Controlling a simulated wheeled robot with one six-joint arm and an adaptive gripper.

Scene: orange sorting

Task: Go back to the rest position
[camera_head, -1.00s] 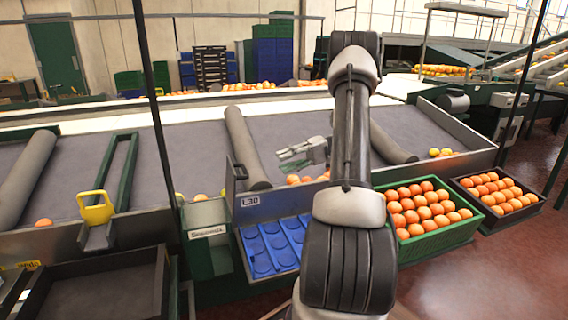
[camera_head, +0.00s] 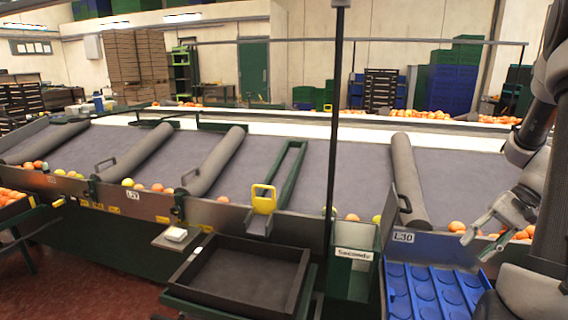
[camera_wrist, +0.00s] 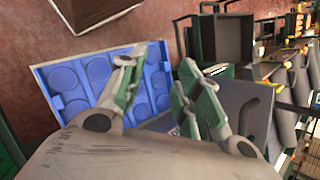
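My gripper (camera_head: 473,248) is at the right edge of the head view, beside my arm and in front of the sorting table. In the wrist view its two green-padded fingers (camera_wrist: 163,62) stand apart with nothing between them. The blue tray with round recesses (camera_head: 432,290) lies below and to the left of my gripper in the head view. It also shows behind the fingers in the wrist view (camera_wrist: 97,62). Its visible recesses are empty. Several oranges (camera_head: 455,226) lie along the table's lower edge near my gripper.
The grey sorting table (camera_head: 300,190) crosses the view, split by padded rollers (camera_head: 407,180). A green "Seconds" bin (camera_head: 354,268) stands left of the blue tray. An empty black crate (camera_head: 240,280) is at the front. Red floor (camera_head: 80,280) is clear at lower left.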

